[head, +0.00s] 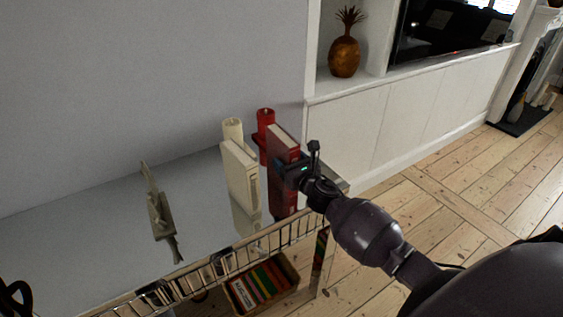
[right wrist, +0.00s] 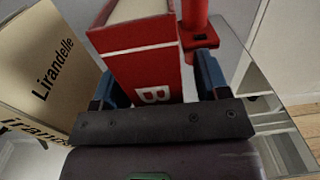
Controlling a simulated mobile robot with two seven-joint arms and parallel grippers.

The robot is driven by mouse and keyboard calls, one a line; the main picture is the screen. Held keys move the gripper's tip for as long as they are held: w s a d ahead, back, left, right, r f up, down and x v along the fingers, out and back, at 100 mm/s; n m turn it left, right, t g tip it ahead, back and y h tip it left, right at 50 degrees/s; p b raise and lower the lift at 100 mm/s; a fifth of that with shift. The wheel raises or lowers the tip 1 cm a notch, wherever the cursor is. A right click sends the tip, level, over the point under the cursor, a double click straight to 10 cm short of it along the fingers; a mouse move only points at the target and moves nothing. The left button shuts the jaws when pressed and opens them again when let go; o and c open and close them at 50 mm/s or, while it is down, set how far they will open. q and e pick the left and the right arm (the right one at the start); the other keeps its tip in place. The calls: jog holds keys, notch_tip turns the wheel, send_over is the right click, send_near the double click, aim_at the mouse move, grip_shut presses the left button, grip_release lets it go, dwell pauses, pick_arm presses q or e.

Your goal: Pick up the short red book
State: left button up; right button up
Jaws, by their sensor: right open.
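The short red book (head: 283,146) stands upright on the glass-topped console table, near its right end. In the right wrist view the book's red spine (right wrist: 148,72) with a white letter B faces me. My right gripper (head: 287,168) is at the book. In the right wrist view its blue fingers (right wrist: 157,84) are open, one on each side of the spine. I cannot tell whether either finger touches the book. My left gripper is not clearly in view.
A cream book (head: 239,172) stands close on the left, lettered "Lirandelle" (right wrist: 55,68). A red candle holder (head: 265,135) and a cream candle (head: 233,128) stand behind. A sculpture (head: 160,214) is farther left on the table (head: 100,225). A box of books (head: 262,285) sits below.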

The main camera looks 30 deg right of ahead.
jog(key=shift+w, duration=0.4)
grip_shut()
jog(key=shift+r, duration=0.1)
